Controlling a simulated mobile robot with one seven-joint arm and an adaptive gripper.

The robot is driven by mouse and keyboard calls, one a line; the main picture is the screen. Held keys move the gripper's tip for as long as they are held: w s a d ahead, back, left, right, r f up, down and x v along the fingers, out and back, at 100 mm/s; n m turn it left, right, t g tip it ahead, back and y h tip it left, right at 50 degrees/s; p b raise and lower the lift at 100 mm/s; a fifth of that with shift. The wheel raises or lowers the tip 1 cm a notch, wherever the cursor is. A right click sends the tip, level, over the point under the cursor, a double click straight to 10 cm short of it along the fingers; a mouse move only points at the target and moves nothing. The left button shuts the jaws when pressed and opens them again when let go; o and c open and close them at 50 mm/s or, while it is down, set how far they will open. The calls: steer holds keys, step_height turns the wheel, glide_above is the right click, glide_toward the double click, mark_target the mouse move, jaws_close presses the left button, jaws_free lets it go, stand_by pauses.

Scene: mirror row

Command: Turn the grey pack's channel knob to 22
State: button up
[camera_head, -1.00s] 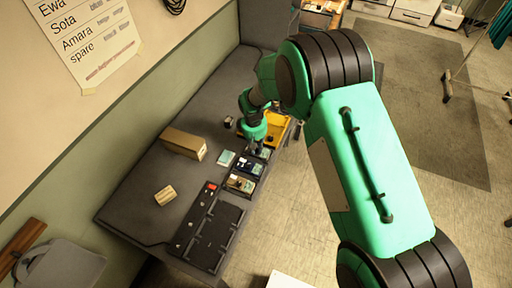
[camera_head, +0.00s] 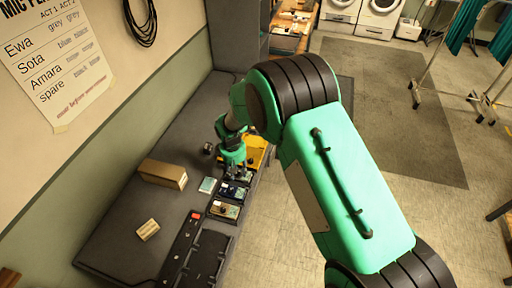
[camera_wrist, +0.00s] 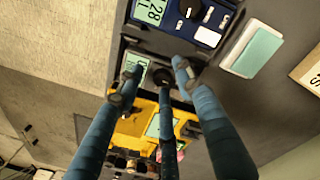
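The grey pack (camera_wrist: 131,62) lies under my gripper in the wrist view, with a pale green display (camera_wrist: 136,68) and a dark round knob (camera_wrist: 162,77). A finger covers part of the display, and I cannot read its number. My gripper (camera_wrist: 160,75) has three fingers spread apart around the knob; the lower one is close to it, and I cannot tell whether it touches. In the head view my gripper (camera_head: 233,170) points down at the far end of the pack row and mostly hides the grey pack.
A blue pack (camera_wrist: 207,37) reading 28 lies beside the grey one. A tan-faced pack (camera_head: 224,210), a pale green card (camera_head: 207,185), a cardboard box (camera_head: 162,174), a small tan block (camera_head: 148,229) and a black rack (camera_head: 205,255) share the bench. A yellow tray (camera_head: 260,148) stands beyond the gripper.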

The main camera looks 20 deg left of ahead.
steer(key=shift+m, duration=0.4)
steer(key=m+b, duration=0.1)
steer(key=m, duration=0.5)
steer(key=shift+m+b, duration=0.4)
step_height(320, 180, up, 14)
steer(key=r+p, duration=0.1)
steer(key=p, duration=0.1)
steer(key=d+r+m, duration=0.1)
steer(key=d+r, duration=1.3)
steer(key=shift+w+d+r+m+t+y+b, duration=0.25)
steer(key=shift+m+t+y+b, duration=0.05)
steer(key=shift+b, duration=0.1)
steer(key=shift+r, duration=0.1)
